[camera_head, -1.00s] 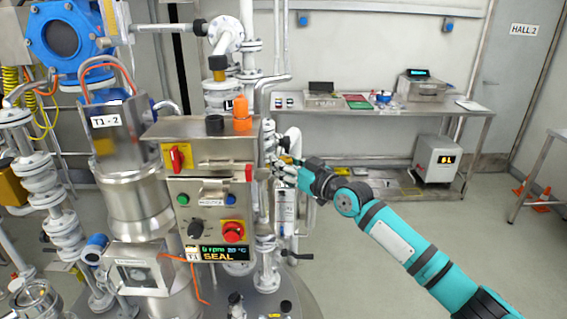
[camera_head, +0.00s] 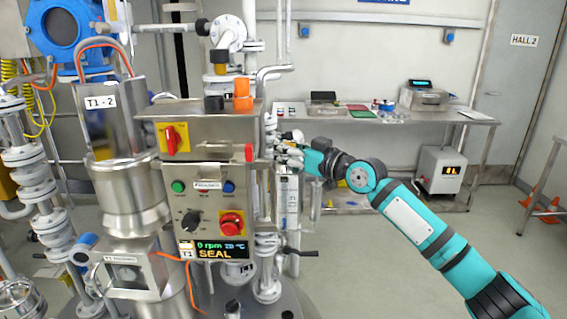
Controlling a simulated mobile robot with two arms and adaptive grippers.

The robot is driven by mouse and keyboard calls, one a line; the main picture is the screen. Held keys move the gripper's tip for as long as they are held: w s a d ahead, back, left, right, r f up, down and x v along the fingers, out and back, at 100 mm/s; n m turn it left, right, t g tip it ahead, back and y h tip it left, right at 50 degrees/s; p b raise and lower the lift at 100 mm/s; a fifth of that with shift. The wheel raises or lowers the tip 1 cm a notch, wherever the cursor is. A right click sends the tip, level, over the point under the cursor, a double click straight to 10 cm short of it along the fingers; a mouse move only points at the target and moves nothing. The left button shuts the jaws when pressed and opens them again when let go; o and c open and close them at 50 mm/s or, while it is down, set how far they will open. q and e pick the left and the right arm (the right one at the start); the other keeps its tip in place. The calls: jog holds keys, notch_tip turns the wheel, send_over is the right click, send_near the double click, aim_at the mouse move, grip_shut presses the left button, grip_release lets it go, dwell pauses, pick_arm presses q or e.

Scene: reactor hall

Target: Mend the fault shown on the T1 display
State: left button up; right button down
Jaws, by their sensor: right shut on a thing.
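The T1 display (camera_head: 221,249) on the steel control panel is lit and reads 0 rpm, about 20 °C and SEAL. Above it are a red emergency knob (camera_head: 231,224), a black dial (camera_head: 191,222) and several small buttons. A red rotary switch on a yellow plate (camera_head: 174,140) sits on the upper box. My right gripper (camera_head: 284,151) is just right of the panel, by white pipework (camera_head: 268,250). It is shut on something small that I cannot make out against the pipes. My left gripper is not in view.
A steel vessel labelled T1-2 (camera_head: 103,103) stands left of the panel. An orange part (camera_head: 242,95) and a dark cylinder (camera_head: 214,104) stand on the panel's top. A steel bench (camera_head: 440,121) stands at the back. Open floor lies on the right.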

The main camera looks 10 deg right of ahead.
jog(key=shift+f, duration=0.3)
jog(key=c, duration=1.4)
grip_release()
jog(key=shift+d, duration=0.1)
jog(key=o, duration=0.5)
jog(key=shift+s+d+r, duration=0.25)
jog(key=shift+s, duration=0.1)
jog(key=shift+o, duration=0.2)
jog(key=shift+w+a, duration=0.15)
jog(key=v, duration=1.2)
